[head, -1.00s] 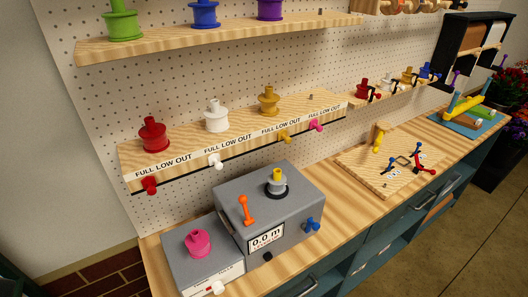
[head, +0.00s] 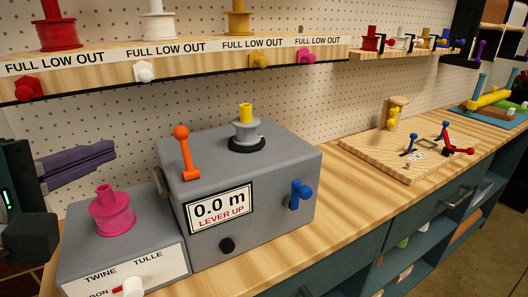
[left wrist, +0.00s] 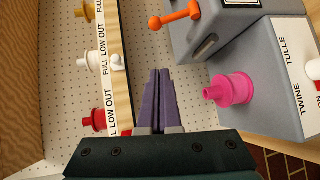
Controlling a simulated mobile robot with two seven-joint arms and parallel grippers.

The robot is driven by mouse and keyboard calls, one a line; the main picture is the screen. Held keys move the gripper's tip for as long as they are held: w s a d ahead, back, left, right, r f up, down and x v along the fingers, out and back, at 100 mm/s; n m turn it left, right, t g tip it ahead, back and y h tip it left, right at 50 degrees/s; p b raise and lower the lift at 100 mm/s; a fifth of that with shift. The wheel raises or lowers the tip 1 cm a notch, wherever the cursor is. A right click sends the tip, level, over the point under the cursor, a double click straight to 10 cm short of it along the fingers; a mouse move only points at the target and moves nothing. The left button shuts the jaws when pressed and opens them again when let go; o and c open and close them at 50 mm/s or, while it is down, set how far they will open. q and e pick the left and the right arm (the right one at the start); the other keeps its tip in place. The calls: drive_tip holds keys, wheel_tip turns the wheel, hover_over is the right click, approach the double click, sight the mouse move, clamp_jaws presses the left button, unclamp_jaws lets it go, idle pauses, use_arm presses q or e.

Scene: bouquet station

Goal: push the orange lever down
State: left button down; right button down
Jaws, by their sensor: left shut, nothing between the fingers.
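The orange lever (head: 185,152) stands up from the top left of the grey machine (head: 285,160). The machine's label reads "0.0 m" and "LEVER UP". The lever also shows in the left wrist view (left wrist: 176,16), at the top, ahead of the fingers. My left gripper (head: 112,150) is shut and empty, with its purple fingers level with the lever but apart from it, to its left. In the left wrist view the fingertips (left wrist: 159,72) point toward the gap between the shelf and the machine. My right gripper is out of view.
A pink spool (head: 111,212) stands on the lower grey box (head: 80,262) below my left gripper. A shelf (head: 110,72) with spools and knobs runs along the pegboard above. A blue knob (head: 300,194) sticks out of the machine's front. A wooden board (head: 385,160) with small levers lies to the right.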

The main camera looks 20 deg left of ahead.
sight(185, 148)
use_arm(q)
drive_tip(key=shift+w+a+f+n+t+y+b, duration=0.3)
drive_tip(key=shift+w+a+f+n+b, duration=0.15)
drive_tip(key=shift+n, duration=0.25)
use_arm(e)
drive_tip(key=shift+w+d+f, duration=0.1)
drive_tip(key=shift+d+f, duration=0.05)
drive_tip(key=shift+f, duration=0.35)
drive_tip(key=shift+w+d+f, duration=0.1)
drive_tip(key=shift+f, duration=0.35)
use_arm(q)
drive_tip(key=shift+s, duration=0.1)
drive_tip(key=x, duration=1)
drive_tip(key=shift+s+d+r+p, duration=0.15)
drive_tip(key=shift+d+p, duration=0.4)
drive_tip(key=shift+d, duration=0.45)
drive_tip(key=shift+s+d+r+p, duration=0.1)
drive_tip(key=shift+d+p, duration=0.4)
drive_tip(key=shift+d, duration=0.5)
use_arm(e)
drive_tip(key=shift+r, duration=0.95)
